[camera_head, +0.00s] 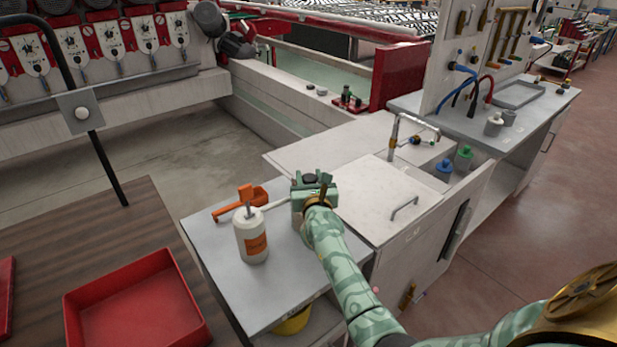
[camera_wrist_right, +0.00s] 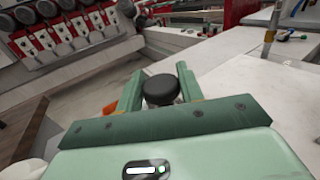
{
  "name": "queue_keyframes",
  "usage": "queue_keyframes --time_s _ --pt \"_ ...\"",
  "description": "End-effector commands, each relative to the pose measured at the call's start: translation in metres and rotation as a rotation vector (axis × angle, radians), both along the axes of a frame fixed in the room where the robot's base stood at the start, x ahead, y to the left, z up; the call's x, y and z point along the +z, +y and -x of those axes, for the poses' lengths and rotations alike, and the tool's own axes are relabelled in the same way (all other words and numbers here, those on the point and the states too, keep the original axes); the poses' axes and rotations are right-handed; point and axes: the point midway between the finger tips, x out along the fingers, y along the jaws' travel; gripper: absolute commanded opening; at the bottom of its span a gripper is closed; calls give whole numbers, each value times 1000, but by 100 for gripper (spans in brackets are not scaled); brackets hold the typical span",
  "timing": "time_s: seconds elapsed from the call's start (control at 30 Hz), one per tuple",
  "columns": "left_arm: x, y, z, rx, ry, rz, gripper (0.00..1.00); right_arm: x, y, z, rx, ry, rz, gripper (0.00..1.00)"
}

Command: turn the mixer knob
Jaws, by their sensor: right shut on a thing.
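The mixer knob (camera_wrist_right: 160,88) is a round black knob. In the right wrist view it sits between the two green fingers of my right gripper (camera_wrist_right: 159,84), which is shut on it. In the head view the knob (camera_head: 310,179) shows as a dark disc at the tip of my right gripper (camera_head: 312,186), above the grey bench top. The body under the knob is mostly hidden by the gripper. My left gripper is in neither view.
A white bottle with an orange label (camera_head: 250,236) and an orange tool (camera_head: 240,203) stand left of my right gripper on the grey bench (camera_head: 215,260). A white lid with a handle (camera_head: 403,208) lies to the right. A red tray (camera_head: 135,305) is at lower left.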

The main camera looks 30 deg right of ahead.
Motion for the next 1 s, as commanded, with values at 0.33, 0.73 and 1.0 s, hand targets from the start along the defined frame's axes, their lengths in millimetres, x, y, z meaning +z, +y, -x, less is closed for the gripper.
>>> queue_keyframes --time_s 0.33,0.73,1.0 --pt "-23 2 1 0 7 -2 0 -7 1 -2 -111 -2 -4 15" --pt "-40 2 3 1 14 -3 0 0 0 0 -269 1 0 15" --pt "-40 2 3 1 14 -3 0 0 0 0 -268 0 0 58"
